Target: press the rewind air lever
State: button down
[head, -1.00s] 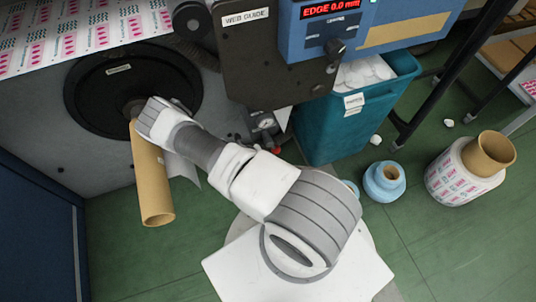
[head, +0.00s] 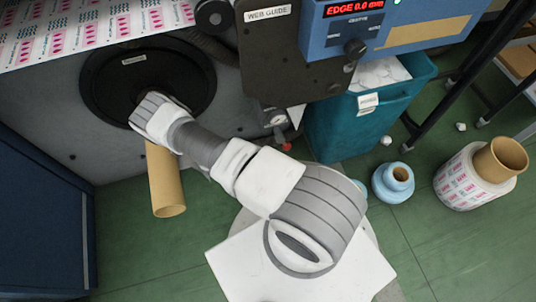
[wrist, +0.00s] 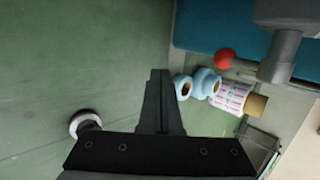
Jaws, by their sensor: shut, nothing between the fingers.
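The rewind air lever appears as a red ball knob (head: 287,147) below the web guide panel in the head view, beside a small round gauge (head: 278,119). In the wrist view the red knob (wrist: 225,58) sits at the upper right, on a short grey stem beside a grey fitting (wrist: 280,55). My gripper (wrist: 160,78) is shut and empty. Its dark fingers point to the left of the knob in the picture, clear of it. In the head view my own wrist hides the fingers, in front of the black rewind disc (head: 120,80).
A brown core tube (head: 166,185) sticks out below my wrist. A teal bin (head: 345,130) of white scrap stands right of the lever.

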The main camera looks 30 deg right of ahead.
jog(key=a, duration=0.3)
jog(key=shift+w+a+f, duration=0.1)
jog(key=shift+a, duration=0.3)
